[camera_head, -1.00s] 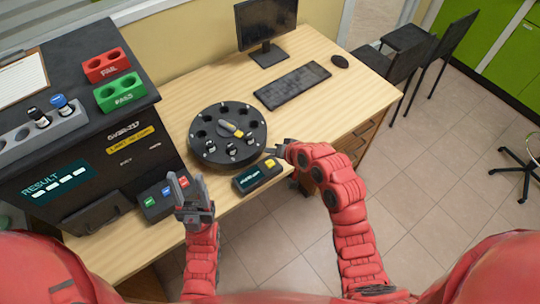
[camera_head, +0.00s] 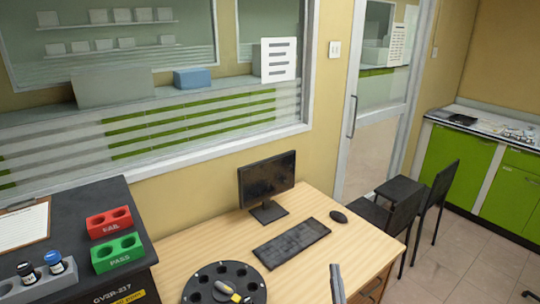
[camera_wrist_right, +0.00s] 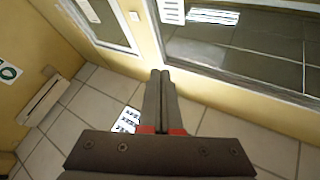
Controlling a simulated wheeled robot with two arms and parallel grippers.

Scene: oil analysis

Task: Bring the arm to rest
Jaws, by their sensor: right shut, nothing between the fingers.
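My right gripper (camera_head: 336,272) shows only as a narrow grey tip at the bottom edge of the head view, in front of the desk (camera_head: 310,271). It points up and holds nothing. In the right wrist view the two fingers of this gripper (camera_wrist_right: 160,76) lie together, with no object between them. Below it in that view are floor tiles (camera_wrist_right: 240,128) and a wall base. My left gripper and arm are out of view.
A black carousel (camera_head: 215,293) stands at the front of the desk. A keyboard (camera_head: 292,243), monitor (camera_head: 267,185) and mouse (camera_head: 338,216) are behind it. Red FAIL (camera_head: 109,224) and green PASS (camera_head: 117,253) racks stand on the dark box at left. Chairs (camera_head: 388,222) stand right of the desk.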

